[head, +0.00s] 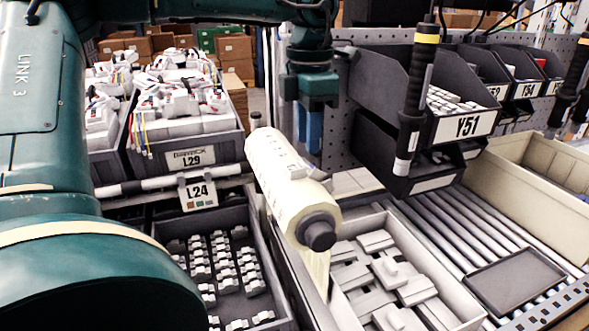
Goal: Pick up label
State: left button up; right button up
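A cream label roll (285,180) on a dark spindle sits in the middle of the head view, with a pale strip hanging from its near end. I cannot make out a single separate label on it. My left gripper (309,132) points down, its blue fingers just behind and right of the roll's far end. The fingers appear close together, and I see nothing between them. From this angle I cannot tell whether they are shut or touch the roll. My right gripper is not in view.
A bin marked L29 (192,150) holds white parts with wires. Below it is a dark bin (273,287) of small grey parts. A grey bin (452,280) of white blocks stands right of the roll. A flat dark tray (515,278) lies on rollers.

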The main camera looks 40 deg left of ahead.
aim_at(303, 176)
pick_arm(q)
jog(key=f, duration=0.3)
jog(key=f+p, duration=0.1)
jog(key=shift+s+a+f, duration=0.25)
jog(key=shift+f, duration=0.6)
grip_shut()
